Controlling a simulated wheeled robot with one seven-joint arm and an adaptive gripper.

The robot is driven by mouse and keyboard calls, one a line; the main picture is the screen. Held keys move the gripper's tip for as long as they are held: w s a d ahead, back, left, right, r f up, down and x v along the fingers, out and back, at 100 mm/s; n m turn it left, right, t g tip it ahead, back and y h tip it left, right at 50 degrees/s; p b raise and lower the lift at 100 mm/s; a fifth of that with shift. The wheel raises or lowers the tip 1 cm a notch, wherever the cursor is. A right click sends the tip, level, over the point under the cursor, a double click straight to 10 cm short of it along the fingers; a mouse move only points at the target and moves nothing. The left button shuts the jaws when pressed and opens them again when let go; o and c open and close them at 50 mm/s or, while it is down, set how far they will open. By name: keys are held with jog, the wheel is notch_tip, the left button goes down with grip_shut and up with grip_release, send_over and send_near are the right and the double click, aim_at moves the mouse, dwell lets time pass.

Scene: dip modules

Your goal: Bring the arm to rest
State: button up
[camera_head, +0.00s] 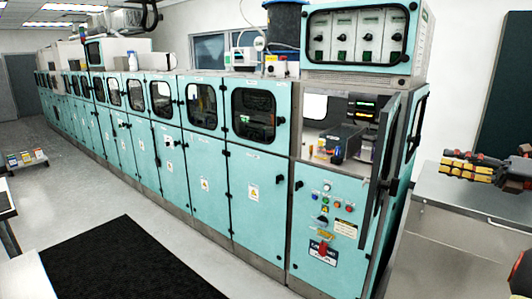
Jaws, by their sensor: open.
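My gripper cannot be made out in the head view. A dark and red shape (521,276), cut off at the lower right edge, may be part of my arm. Too little of it shows to tell how the arm is posed.
A long row of teal cabinets (190,180) runs to the back left. The end cabinet's door (385,160) stands open. A metal table (470,205) at right bears a yellow, black and red object (478,170).

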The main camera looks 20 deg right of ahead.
jog(key=d+f+m+h, duration=0.3)
jog(key=d+m+h, duration=1.7)
jog(key=d+m, duration=0.25)
jog(key=s+a+f+m+g+h, duration=0.1)
jog(key=s+a+f+m+g, duration=0.1)
jog(key=a+f+m+g, duration=0.75)
jog(key=a+f+m+g+y, duration=0.15)
jog(key=a+f, duration=0.25)
jog(key=a, duration=0.6)
jog(key=a+f+m+y, duration=0.25)
jog(key=a+f, duration=0.25)
jog(key=a, duration=0.4)
jog(key=a+f+m+g+y, duration=0.15)
jog(key=a+f, duration=0.25)
jog(key=a, duration=0.6)
jog(key=s+a+n+t+y, duration=0.1)
jog(key=s+a+n+y, duration=0.1)
jog(key=a, duration=1.6)
jog(key=s+a+f+n+t+y, duration=0.1)
jog(key=s+a+n+y, duration=0.2)
jog(key=a, duration=1.6)
jog(key=s+y, duration=0.1)
jog(key=s, duration=0.2)
jog(key=shift+f+n+y, duration=0.25)
jog(key=shift+n+y, duration=0.1)
